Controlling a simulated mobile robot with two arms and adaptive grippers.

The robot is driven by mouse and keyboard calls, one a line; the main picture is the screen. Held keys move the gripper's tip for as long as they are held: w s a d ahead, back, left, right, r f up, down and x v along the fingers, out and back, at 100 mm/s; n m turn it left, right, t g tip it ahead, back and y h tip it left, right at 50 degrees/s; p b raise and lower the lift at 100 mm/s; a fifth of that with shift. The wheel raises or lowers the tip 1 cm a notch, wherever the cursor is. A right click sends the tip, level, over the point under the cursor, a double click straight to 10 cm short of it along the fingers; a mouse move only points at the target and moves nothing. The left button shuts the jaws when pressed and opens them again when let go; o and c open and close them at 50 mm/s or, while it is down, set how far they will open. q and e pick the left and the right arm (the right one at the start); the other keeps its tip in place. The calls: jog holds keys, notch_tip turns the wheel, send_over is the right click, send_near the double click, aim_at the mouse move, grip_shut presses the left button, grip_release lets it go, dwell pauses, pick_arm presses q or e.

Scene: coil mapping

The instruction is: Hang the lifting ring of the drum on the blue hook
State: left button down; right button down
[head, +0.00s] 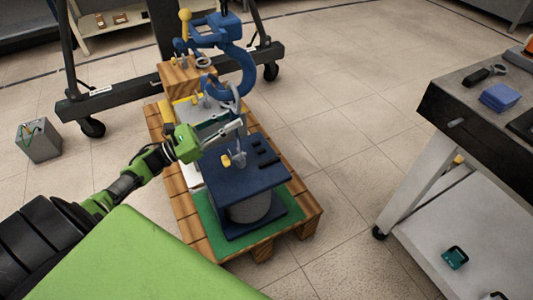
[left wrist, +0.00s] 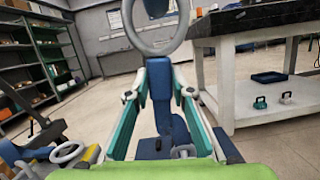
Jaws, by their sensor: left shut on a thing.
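The blue hook (head: 240,75) hangs above the pallet. The drum (head: 252,208) is a grey cylinder under a blue top plate on the pallet. My left gripper (head: 238,126) is above the plate, just below the hook, with its jaws closed on a part at the ring's lower end. A grey lifting ring (left wrist: 160,42) rises beyond the fingertips in the left wrist view, with blue showing through its opening. In the head view the ring (head: 234,98) overlaps the hook's lower part. I cannot tell whether it is on the hook. My right gripper is not in view.
The wooden pallet (head: 182,212) has a green mat and a wooden crate (head: 185,76) with another ring (head: 204,62). A dark wheeled frame (head: 100,101) stands behind. A grey box (head: 38,142) is at left; a workbench (head: 470,85) is at right. Floor between pallet and bench is clear.

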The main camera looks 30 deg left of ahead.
pick_arm(q)
jog(key=c, duration=1.7)
grip_release()
jog(key=shift+s+a+f, duration=0.1)
jog(key=shift+s, duration=0.05)
jog(key=v, duration=1.1)
jog(key=shift+s+a, duration=0.2)
jog(key=shift+s, duration=0.05)
jog(key=shift+f, duration=0.1)
